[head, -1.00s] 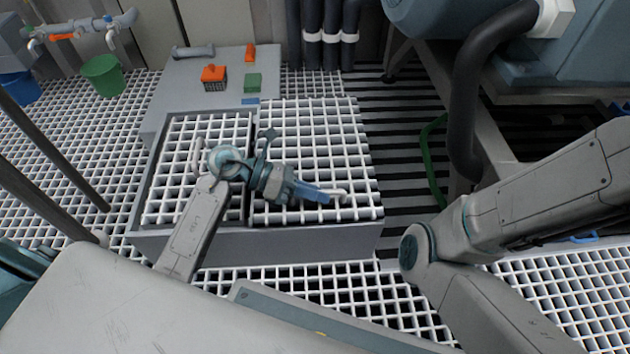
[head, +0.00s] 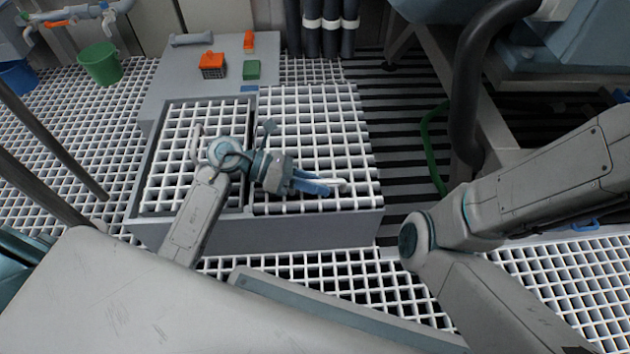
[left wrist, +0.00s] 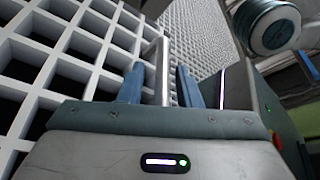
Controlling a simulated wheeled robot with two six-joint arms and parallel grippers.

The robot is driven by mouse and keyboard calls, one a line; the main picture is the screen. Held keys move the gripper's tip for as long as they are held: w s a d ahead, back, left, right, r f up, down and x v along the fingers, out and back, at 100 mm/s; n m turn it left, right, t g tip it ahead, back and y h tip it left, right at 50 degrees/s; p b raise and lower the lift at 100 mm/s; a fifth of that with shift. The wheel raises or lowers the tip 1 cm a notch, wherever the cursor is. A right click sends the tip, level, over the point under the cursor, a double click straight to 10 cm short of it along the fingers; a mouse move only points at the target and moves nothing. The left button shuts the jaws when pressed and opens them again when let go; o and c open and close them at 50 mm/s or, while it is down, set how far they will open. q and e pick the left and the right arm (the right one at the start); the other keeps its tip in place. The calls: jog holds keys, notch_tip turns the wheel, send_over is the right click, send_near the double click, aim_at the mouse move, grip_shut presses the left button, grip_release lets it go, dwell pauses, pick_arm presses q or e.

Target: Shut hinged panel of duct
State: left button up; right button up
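The duct is a low grey box (head: 300,229) with two white grid panels on top. The left panel (head: 180,165) sits inside the rim, with a pale handle beside my left wrist. The right panel (head: 318,125) covers the right half; I cannot tell whether it is fully flush. A pale handle (head: 342,186) is near its front right. My left gripper (head: 330,187) is over the right panel at this handle. In the left wrist view its blue fingers (left wrist: 160,85) are apart, with a white bar (left wrist: 163,65) between them. My right gripper is out of view.
A grey surface behind the duct bears an orange crate (head: 212,66), a green block (head: 251,70) and a grey bar (head: 192,39). A green bucket (head: 99,64) stands at the back left. A dark thick pipe (head: 466,110) and machinery are at the right.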

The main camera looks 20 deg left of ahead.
pick_arm(q)
jog(key=p+v, duration=0.4)
jog(key=v, duration=0.5)
jog(key=shift+s+a+r+p, duration=0.1)
jog(key=shift+a+r+p, duration=0.1)
jog(key=shift+p, duration=0.15)
jog(key=shift+s+a, duration=0.1)
jog(key=shift+a, duration=0.55)
jog(key=shift+r, duration=0.1)
